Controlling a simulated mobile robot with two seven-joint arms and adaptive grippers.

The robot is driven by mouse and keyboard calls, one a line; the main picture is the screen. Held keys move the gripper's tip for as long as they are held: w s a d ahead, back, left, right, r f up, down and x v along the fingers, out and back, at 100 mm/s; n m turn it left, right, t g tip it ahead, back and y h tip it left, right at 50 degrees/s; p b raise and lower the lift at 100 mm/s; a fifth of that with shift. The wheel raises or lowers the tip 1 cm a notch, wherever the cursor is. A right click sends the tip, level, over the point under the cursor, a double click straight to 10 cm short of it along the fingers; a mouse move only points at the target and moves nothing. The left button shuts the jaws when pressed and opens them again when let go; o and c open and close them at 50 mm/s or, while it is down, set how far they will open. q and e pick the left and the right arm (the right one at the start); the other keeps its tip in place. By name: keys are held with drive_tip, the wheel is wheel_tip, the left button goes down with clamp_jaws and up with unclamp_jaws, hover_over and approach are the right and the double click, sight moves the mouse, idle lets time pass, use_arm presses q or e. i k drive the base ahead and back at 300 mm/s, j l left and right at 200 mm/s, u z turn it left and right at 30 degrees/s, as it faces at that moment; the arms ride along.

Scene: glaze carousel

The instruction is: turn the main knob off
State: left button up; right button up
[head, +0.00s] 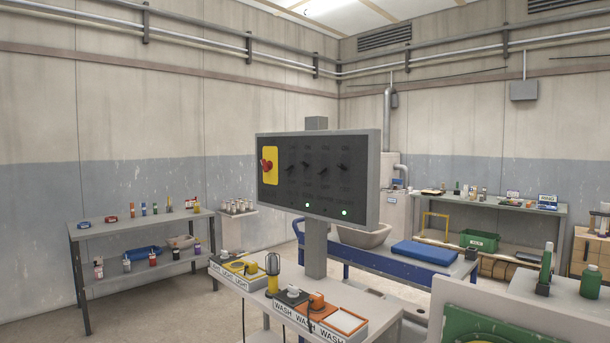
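A dark control panel (325,193) in a grey housing stands on a grey post in the middle of the head view. A red knob (267,165) on a yellow plate (270,178) sits at the panel's left end. It looks like the main knob; its exact setting is too small to read. Several black knobs (323,173) sit in a row to its right. Two small green lamps glow below them, a left lamp (307,205) and a right lamp (344,212). Neither of my grippers is in view.
Below the panel, a bench holds trays labelled LIGHT (229,275) and WASH (308,328), with tools on them. A grey shelf (130,229) with bottles stands at the left. A blue-framed bench (370,255) stands behind the panel.

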sight(267, 166)
drive_tip(key=z, duration=0.5)
drive_tip(key=i+j+z, duration=0.2)
drive_tip(key=j+z, duration=0.25)
drive_tip(key=j, duration=0.15)
drive_tip(key=j+z, duration=0.2)
drive_tip(key=j, duration=0.15)
drive_tip(key=i+j+z, duration=0.1)
drive_tip(key=j, duration=0.4)
drive_tip(key=i+j+z, duration=0.1)
drive_tip(key=j, duration=0.4)
